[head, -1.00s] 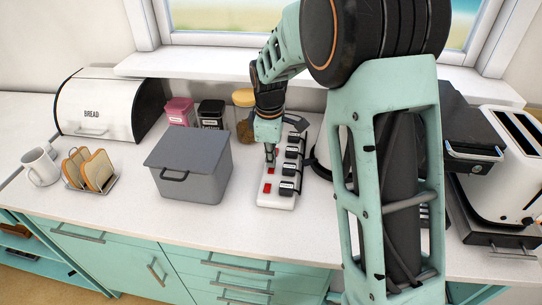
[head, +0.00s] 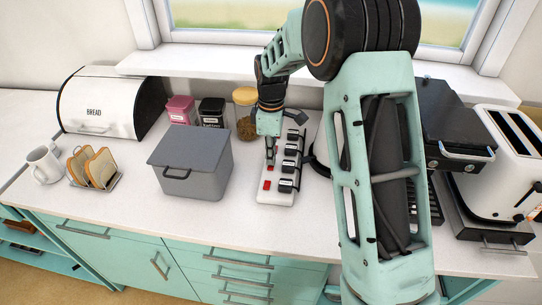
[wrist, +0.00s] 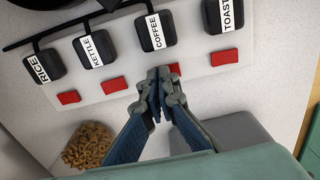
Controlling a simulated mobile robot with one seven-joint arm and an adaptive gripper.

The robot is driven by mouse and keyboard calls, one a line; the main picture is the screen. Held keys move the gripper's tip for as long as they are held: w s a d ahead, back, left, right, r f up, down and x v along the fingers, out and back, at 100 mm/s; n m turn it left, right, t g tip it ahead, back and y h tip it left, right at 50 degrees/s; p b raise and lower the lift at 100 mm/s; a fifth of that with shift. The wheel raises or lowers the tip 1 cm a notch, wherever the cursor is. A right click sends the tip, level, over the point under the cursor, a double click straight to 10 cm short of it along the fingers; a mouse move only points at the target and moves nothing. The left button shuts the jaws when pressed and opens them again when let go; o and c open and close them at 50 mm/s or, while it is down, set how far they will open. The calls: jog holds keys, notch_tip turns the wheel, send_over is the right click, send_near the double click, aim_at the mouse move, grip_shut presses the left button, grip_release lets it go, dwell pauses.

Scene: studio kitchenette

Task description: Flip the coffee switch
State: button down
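A white power strip (head: 274,199) lies on the counter with a row of red switches and labelled black plugs. In the wrist view the plugs read RICE, KETTLE, COFFEE (wrist: 155,33) and TOAST. The red coffee switch (wrist: 176,68) is below the COFFEE plug, partly hidden by my fingertips. My gripper (wrist: 160,74) is shut and empty, its fingertips together at the left part of that switch. I cannot tell whether they touch it. In the head view my gripper (head: 270,159) points down over the strip.
A grey lidded box (head: 192,181) stands just left of the strip. Behind are a jar (head: 246,126) and two canisters. A black grill (head: 455,132) and a white toaster (head: 508,160) stand right. The front counter is clear.

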jog(key=shift+s+f, duration=0.2)
jog(key=shift+f, duration=0.1)
